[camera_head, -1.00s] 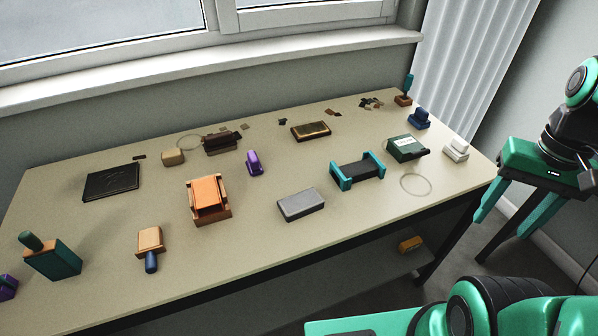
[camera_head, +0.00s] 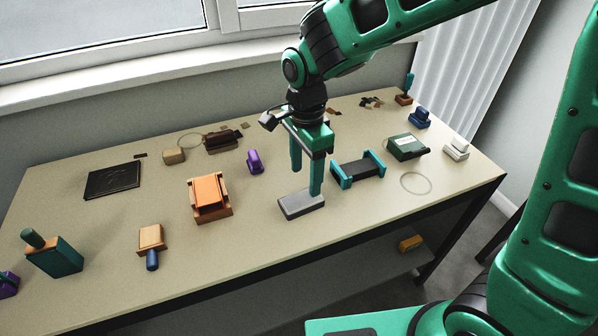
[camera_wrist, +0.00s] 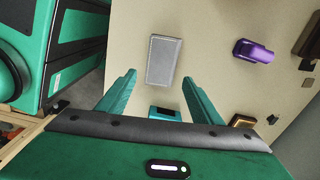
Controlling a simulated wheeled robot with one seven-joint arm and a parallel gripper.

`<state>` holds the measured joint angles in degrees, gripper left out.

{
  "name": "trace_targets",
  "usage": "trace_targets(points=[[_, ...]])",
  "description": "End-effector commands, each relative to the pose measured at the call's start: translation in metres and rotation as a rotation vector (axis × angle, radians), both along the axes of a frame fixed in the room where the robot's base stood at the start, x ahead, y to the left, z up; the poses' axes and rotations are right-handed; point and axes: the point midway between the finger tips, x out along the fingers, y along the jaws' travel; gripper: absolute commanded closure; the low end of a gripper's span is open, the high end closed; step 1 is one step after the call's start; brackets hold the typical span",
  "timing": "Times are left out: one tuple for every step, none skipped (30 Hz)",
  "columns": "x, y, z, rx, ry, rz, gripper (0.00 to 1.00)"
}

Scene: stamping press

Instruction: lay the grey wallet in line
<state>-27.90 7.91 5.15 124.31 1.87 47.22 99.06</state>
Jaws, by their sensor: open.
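The grey wallet (camera_head: 296,207), a flat grey block with a lighter top, lies on the table near its front edge. It sits at an angle between an orange block in a wooden holder (camera_head: 210,198) and a dark piece with teal ends (camera_head: 357,169). My gripper (camera_head: 306,181) is open and empty, pointing down above and just behind the wallet; one finger hides part of the wallet's top. In the wrist view the wallet (camera_wrist: 164,60) shows whole, ahead of the two parted fingertips (camera_wrist: 160,77). I cannot tell the exact height gap.
A purple piece (camera_head: 254,162) stands behind left of the wallet. A gold-brown block lies further back, largely hidden by my gripper. A green box (camera_head: 406,147) and a drawn ring (camera_head: 416,183) lie to the right. The table between the wallet and the orange block is clear.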

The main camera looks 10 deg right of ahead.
Motion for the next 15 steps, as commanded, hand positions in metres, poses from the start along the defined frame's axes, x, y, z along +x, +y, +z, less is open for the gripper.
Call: trace_targets(points=[[-0.001, 0.007, -0.002, 0.001, 0.002, -0.006, 0.41], [-0.001, 0.009, -0.003, 0.002, 0.002, -0.01, 0.41], [-0.001, 0.01, -0.004, 0.003, 0.002, -0.015, 0.41], [-0.001, 0.011, -0.005, 0.003, 0.002, -0.016, 0.41], [-0.001, 0.011, -0.006, 0.003, 0.002, -0.017, 0.41], [-0.001, 0.011, -0.008, 0.003, 0.002, -0.017, 0.41], [-0.001, 0.011, -0.009, 0.003, 0.002, -0.017, 0.41], [-0.001, 0.011, -0.011, 0.003, 0.003, -0.017, 0.41], [-0.001, 0.011, -0.013, 0.002, 0.003, -0.016, 0.41], [-0.002, 0.01, -0.016, 0.002, 0.003, -0.016, 0.41], [-0.001, 0.01, -0.018, 0.002, 0.002, -0.016, 0.41], [-0.002, 0.01, -0.022, 0.002, 0.003, -0.016, 0.41], [-0.002, 0.01, -0.025, 0.002, 0.004, -0.016, 0.41], [-0.002, 0.01, -0.029, 0.001, 0.005, -0.016, 0.41], [-0.002, 0.01, -0.034, 0.002, 0.004, -0.016, 0.41]])
